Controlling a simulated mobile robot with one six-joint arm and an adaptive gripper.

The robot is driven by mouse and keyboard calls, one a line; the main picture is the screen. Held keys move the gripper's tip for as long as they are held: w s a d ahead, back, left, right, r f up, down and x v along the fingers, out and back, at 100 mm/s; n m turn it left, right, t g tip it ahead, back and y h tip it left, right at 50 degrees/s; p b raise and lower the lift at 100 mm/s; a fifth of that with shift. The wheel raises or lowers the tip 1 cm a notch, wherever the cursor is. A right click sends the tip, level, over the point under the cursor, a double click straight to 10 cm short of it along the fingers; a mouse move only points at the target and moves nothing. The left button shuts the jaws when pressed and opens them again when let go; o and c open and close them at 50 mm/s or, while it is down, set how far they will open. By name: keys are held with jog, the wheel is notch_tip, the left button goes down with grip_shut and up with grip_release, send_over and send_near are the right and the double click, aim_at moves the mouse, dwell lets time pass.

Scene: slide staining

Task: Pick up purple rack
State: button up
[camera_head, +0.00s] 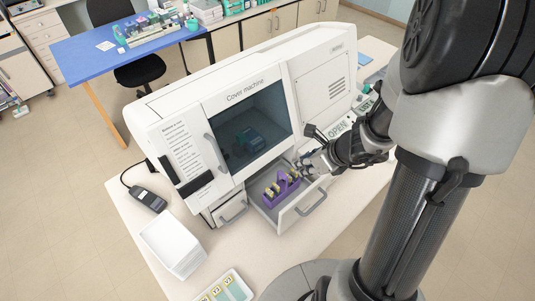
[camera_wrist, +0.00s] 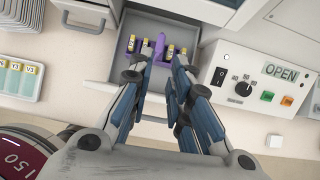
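The purple rack (camera_head: 281,190) sits in the open drawer (camera_head: 293,217) of the white cover machine. It holds several slides with yellowish labels, and an upright purple handle rises from its middle. In the wrist view the rack (camera_wrist: 160,45) shows beyond my fingers, with its handle between the two fingertips. My gripper (camera_wrist: 158,62) is open, its two fingers spread apart. In the head view my gripper (camera_head: 306,166) is at the drawer's right side, close to the rack. I cannot tell whether the fingers touch the rack; parts of it are hidden behind them.
The cover machine (camera_head: 245,95) stands behind the drawer; its control panel (camera_wrist: 255,85) with an OPEN label is right of the drawer. A white bin (camera_head: 172,245), a slide tray (camera_head: 226,288) and a dark handheld device (camera_head: 148,199) are on the table to the left.

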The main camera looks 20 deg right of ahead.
jog(key=b, duration=0.4)
send_near(283, 174)
jog(key=x, duration=0.5)
jog(key=shift+w+a, duration=0.15)
jog(key=shift+a, duration=0.05)
jog(key=x, duration=0.5)
jog(key=shift+d+f+b, duration=0.2)
jog(key=shift+f+b, duration=0.1)
jog(key=shift+b, duration=0.05)
jog(key=shift+c, duration=0.3)
grip_shut()
jog(key=shift+r, duration=0.1)
